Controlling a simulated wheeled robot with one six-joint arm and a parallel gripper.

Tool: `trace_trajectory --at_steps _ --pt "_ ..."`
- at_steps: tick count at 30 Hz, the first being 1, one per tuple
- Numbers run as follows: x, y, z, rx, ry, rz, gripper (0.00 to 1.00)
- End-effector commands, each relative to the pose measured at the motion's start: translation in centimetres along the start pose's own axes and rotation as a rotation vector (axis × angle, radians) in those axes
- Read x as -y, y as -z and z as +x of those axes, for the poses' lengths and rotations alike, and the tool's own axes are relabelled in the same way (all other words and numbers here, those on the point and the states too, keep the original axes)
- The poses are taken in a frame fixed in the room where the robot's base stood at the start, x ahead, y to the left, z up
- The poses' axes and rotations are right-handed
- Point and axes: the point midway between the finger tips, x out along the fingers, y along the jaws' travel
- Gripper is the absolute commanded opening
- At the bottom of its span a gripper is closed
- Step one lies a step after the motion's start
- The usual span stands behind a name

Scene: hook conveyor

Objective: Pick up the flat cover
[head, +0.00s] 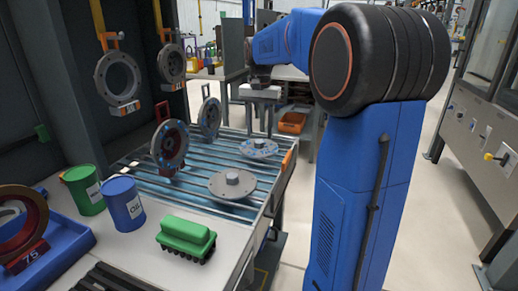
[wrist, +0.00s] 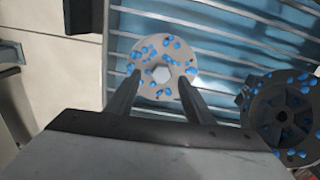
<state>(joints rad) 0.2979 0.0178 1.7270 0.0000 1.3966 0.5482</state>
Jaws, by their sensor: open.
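A flat round cover with blue spots and a raised hub (head: 259,150) lies on the slatted rack. It also shows in the wrist view (wrist: 148,86), below the fingers. A second flat cover, plain grey with a hub (head: 228,190), lies nearer on the same rack. My gripper (head: 259,132) points down over the blue-spotted cover. Its two fingers are apart, and in the wrist view the gripper (wrist: 159,78) has the cover's hub roughly between its fingertips. Whether the fingers touch the cover I cannot tell.
Upright ring flanges (head: 170,146) and (head: 210,118) stand on the rack's left and back. Rings hang from hooks (head: 118,80) at the left. A green can (head: 83,190), a blue oil can (head: 124,204) and a green brush (head: 186,237) stand in front.

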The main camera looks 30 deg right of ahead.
Motion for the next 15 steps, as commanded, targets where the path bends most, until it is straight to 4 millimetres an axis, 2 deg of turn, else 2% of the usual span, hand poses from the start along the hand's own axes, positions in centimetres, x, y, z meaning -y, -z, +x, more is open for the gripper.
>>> trace_trajectory --at_steps 3,7,15 --pt "0.4 0.2 1.8 0.003 -0.002 -0.001 0.48" --pt "0.3 0.2 3.1 0.002 -0.001 0.000 0.48" --pt "0.3 0.2 3.6 0.000 0.000 0.000 0.48"
